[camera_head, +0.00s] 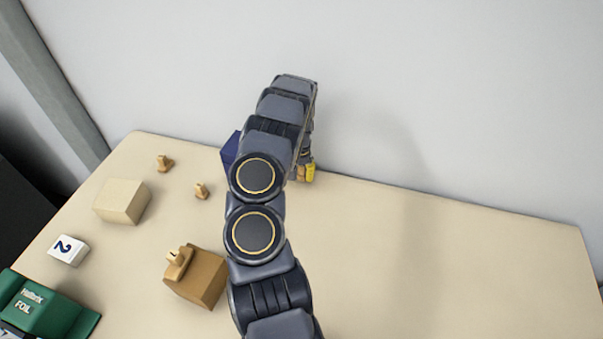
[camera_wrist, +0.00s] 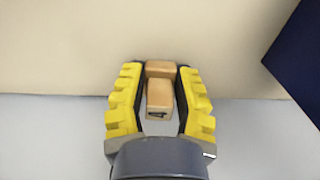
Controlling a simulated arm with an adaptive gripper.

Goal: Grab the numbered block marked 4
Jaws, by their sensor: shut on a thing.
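A small tan wooden block (camera_wrist: 158,95), seen as two stepped parts, sits between the yellow fingers of my gripper (camera_wrist: 160,72) in the wrist view. A dark mark on its near face looks like a 4, seen at a steep angle. My gripper is shut on this block. In the head view, my gripper (camera_head: 306,172) is at the table's back edge, mostly hidden behind my arm. Only a bit of yellow finger and tan shows there.
A dark blue object (camera_head: 229,151) stands left of my gripper, partly hidden by my arm. Leftward are two small wooden pieces (camera_head: 163,163) (camera_head: 201,190), a beige block (camera_head: 122,201), a white block marked 2 (camera_head: 68,250), a brown block (camera_head: 198,280) bearing a small piece (camera_head: 178,262), and a green box (camera_head: 48,308). The table's right side is clear.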

